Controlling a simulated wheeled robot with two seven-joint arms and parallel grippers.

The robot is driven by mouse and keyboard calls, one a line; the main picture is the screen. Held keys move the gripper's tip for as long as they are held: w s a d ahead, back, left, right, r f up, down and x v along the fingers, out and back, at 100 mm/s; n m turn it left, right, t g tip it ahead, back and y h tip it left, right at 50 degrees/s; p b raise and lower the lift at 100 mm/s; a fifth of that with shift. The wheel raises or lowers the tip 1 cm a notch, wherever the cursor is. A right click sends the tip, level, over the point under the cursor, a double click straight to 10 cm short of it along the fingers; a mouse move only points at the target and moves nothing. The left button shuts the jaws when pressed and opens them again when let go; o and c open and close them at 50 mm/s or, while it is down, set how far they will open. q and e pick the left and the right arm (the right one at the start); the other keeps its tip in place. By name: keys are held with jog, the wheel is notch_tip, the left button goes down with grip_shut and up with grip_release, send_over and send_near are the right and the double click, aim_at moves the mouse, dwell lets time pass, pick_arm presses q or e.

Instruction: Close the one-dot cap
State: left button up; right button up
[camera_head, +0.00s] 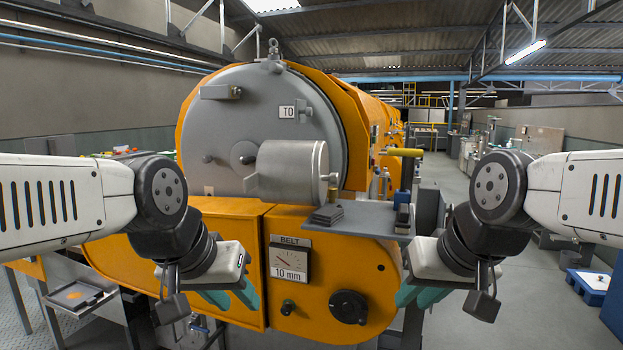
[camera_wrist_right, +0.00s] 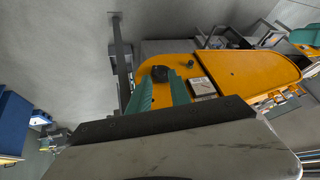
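A large round grey door (camera_head: 262,120) with a "T0" label closes the front of the orange machine. A grey metal cylinder (camera_head: 290,172) sticks out from its lower right; I cannot tell whether it is the cap named. A small pale plate (camera_head: 209,190) is low on the door's left, its marking too small to read. No one-dot mark is legible. My left gripper (camera_head: 232,298) is open and empty, low in front of the orange lower panel. My right gripper (camera_head: 418,294) is open and empty at the machine's lower right; its teal fingers also show apart in the right wrist view (camera_wrist_right: 163,92).
A "BELT 10 mm" gauge (camera_head: 289,262) and a black knob (camera_head: 348,307) sit on the orange lower front. A grey shelf (camera_head: 365,220) holds dark stacked plates (camera_head: 326,214). The aisle at right is open.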

aim_at(256, 185)
jog(key=w+r, duration=0.1)
jog(key=w+a+r, duration=0.1)
jog(key=w+r, duration=0.1)
jog(key=w+a+r, duration=0.1)
jog(key=w+r, duration=0.1)
jog(key=shift+w+a, duration=0.25)
grip_shut()
jog(key=w+a+r+y, duration=0.1)
jog(key=w+a+r, duration=0.3)
jog(key=w+a, duration=0.3)
jog(key=w+a+r+m+y, duration=0.1)
jog(key=w+a+r, duration=0.3)
jog(key=w+a, duration=0.3)
jog(key=w+a+r+y, duration=0.1)
jog(key=w+a+r, duration=0.3)
jog(key=w+a, duration=0.25)
jog(key=shift+g, duration=0.4)
jog(key=shift+w+a+f, duration=0.85)
jog(key=shift+a+f, duration=0.4)
jog(key=shift+a, duration=0.2)
jog(key=shift+w+a+f, duration=0.85)
jog(key=shift+a+f, duration=0.45)
jog(key=shift+a, duration=0.2)
jog(key=shift+w+a+f, duration=0.85)
jog(key=shift+a+f, duration=0.4)
jog(key=shift+a, duration=0.2)
